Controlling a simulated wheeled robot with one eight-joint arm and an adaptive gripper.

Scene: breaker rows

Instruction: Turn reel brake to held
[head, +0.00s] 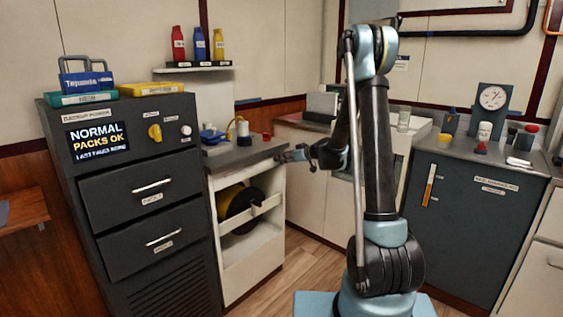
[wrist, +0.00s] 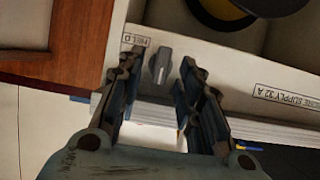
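The reel brake looks to be a small grey knob (wrist: 160,65) on a pale panel in the wrist view, with a label reading HELD (wrist: 136,40) beside it. Its grip bar stands nearly upright in the picture, tilted slightly. My gripper (wrist: 158,68) is open in the wrist view, with one finger on each side of the knob; I cannot tell whether either touches it. In the head view my gripper (head: 290,156) is at the right edge of the white cabinet's counter, and the knob cannot be made out. The black and yellow reel (head: 238,203) sits in that cabinet.
The white cabinet (head: 255,262) stands beside a dark battery cabinet (head: 140,225). A yellow-topped item (head: 242,130) stands on the counter. Open wooden floor (head: 295,265) lies in front.

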